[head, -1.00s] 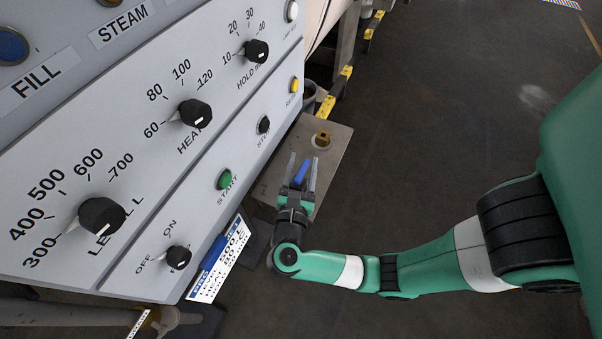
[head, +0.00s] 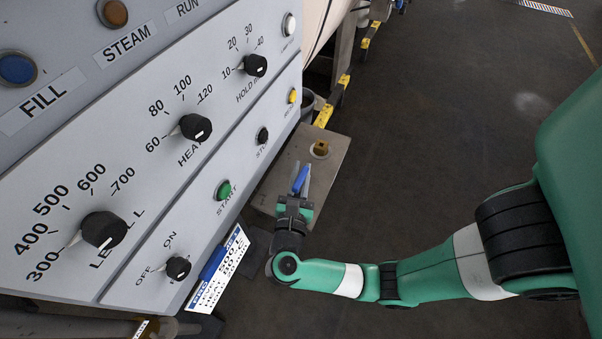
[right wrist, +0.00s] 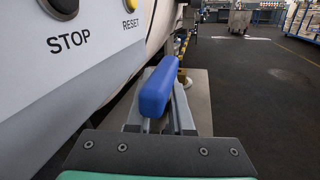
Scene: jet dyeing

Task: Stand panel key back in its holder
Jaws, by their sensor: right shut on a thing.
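The panel key shows as a blue handle (head: 300,179) above a grey metal shelf. My right gripper (head: 302,184) is shut on the key, with a finger on each side. In the right wrist view the blue handle (right wrist: 157,92) sticks up between the fingers, tilted; its lower part is hidden. A brass-coloured holder (head: 320,149) on a pale round base stands just beyond my fingertips, apart from the key. It shows partly behind the fingers in the right wrist view (right wrist: 182,78). My left gripper is out of view.
The metal shelf (head: 336,160) is otherwise bare at its right side. The control panel (head: 150,215) with knobs and buttons rises close on the left. A white-and-blue card (head: 222,268) sits at the panel's lower edge. Open floor lies right of the shelf.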

